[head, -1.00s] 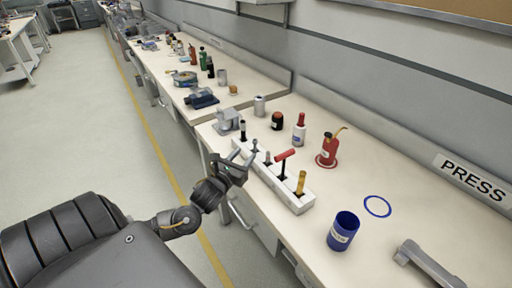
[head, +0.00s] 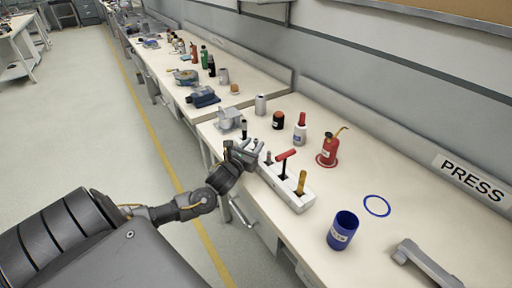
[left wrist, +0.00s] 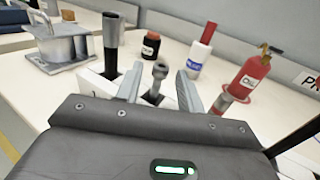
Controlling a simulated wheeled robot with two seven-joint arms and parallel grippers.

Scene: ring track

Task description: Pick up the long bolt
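A grey bolt (left wrist: 158,78) with a round head stands upright in a slot of the white rack (head: 298,204); I take it for the long bolt. In the left wrist view it shows between the two fingers of my left gripper (left wrist: 159,88), which are apart with a gap on both sides. In the head view my left gripper (head: 243,151) is at the rack's far part and hides most of this bolt. A shorter pinkish-grey piece (head: 268,157) stands in the neighbouring slot. My right gripper is not in view.
The rack also holds a black-handled piece (head: 244,131), a red T-handle (head: 285,155) and a yellow handle (head: 301,183). A grey metal fixture (head: 229,118) stands just behind. A white bottle (head: 300,134), red oil can (head: 328,150) and blue cup (head: 342,230) stand on the bench.

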